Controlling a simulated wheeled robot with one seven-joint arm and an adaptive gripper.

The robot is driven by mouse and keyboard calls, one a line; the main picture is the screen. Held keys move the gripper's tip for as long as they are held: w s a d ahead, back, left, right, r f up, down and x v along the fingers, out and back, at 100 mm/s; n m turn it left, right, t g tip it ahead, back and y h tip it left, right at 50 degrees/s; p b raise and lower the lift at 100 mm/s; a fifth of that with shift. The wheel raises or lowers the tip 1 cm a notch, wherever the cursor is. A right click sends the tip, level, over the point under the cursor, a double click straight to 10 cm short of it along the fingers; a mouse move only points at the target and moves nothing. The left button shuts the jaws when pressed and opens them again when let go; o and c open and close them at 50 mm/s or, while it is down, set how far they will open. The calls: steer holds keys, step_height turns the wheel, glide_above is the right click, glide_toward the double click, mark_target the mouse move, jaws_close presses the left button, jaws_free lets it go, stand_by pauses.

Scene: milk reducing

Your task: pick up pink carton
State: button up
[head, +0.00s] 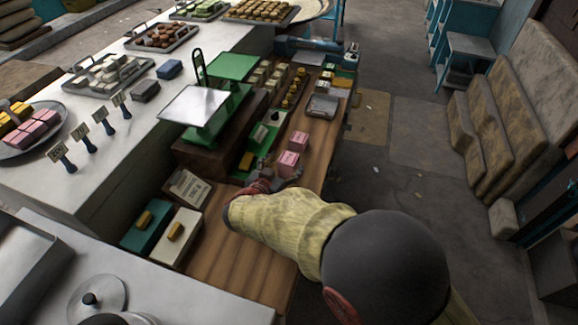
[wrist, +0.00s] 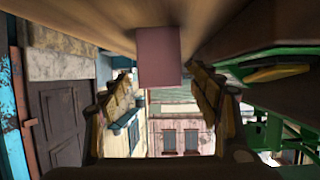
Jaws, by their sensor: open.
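Two pink cartons stand on the wooden counter in the head view: a nearer pink carton (head: 288,164) and a farther pink carton (head: 298,141) just behind it. My gripper (head: 287,178) is low over the counter, right in front of the nearer one. In the wrist view, a pink carton (wrist: 158,57) shows ahead, between the two spread fingers of my gripper (wrist: 160,90). The fingers are open, and gaps show on both sides of the carton. The wrist picture is upside down, with the counter along its top.
A green scale (head: 215,110) stands left of the cartons, with small goods in a green tray (head: 262,136) beside it. A teal box (head: 146,228) and a white box (head: 176,240) sit at front left. Bare wood (head: 240,260) lies in front.

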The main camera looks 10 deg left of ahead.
mark_target(289, 161)
steer(key=x, duration=0.3)
steer(key=shift+w, duration=0.35)
steer(key=shift+c, duration=1.4)
steer(key=c, duration=1.1)
steer(key=shift+c, duration=0.2)
